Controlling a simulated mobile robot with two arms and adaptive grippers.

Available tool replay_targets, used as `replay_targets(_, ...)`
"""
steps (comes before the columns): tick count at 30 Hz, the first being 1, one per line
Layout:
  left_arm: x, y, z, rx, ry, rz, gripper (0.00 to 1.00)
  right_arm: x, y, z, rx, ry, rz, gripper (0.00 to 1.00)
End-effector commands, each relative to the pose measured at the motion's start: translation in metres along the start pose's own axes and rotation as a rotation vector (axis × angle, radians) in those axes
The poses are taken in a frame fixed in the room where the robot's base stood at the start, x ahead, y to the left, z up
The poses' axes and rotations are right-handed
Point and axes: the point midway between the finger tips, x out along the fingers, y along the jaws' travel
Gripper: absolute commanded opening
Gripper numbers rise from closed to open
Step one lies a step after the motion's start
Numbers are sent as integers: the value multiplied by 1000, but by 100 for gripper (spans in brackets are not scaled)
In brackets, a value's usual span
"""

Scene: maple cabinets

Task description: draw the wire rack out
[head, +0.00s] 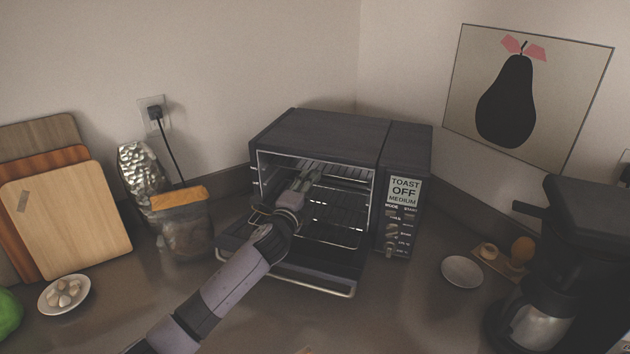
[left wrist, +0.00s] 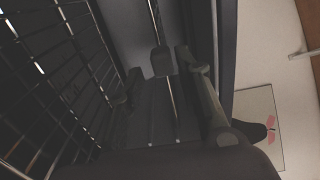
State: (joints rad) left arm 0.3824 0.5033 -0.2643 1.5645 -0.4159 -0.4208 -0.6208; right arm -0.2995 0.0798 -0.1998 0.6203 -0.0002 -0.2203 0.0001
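The wire rack (head: 338,210) sits inside the toaster oven (head: 320,130), whose door (head: 310,268) is folded down. My left arm reaches over the door, and my left gripper (head: 309,172) is inside the oven cavity, in front of part of the rack. In the left wrist view the rack's bars (left wrist: 62,75) run along the left side. Part of the rack is hidden behind my arm and gripper. My right gripper is not in view.
The oven's control panel (head: 403,205) is right of the opening. A foil bag (head: 140,170) and a dark pouch (head: 185,232) stand left. A small plate (head: 462,271) and a coffee maker (head: 555,270) are right. The counter in front of the oven is mostly clear.

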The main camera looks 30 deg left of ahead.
Motion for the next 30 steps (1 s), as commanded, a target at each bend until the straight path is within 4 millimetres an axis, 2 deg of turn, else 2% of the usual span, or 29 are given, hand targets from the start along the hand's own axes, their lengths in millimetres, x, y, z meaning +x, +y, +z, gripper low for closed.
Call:
replay_targets(3,14,0,0,0,-1,0,32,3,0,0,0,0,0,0)
replay_targets(9,25,0,-1,0,1,0,32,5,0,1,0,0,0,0)
replay_targets(19,26,0,-1,0,1,1,31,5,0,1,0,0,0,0)
replay_targets(30,26,0,0,0,1,1,19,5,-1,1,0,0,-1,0)
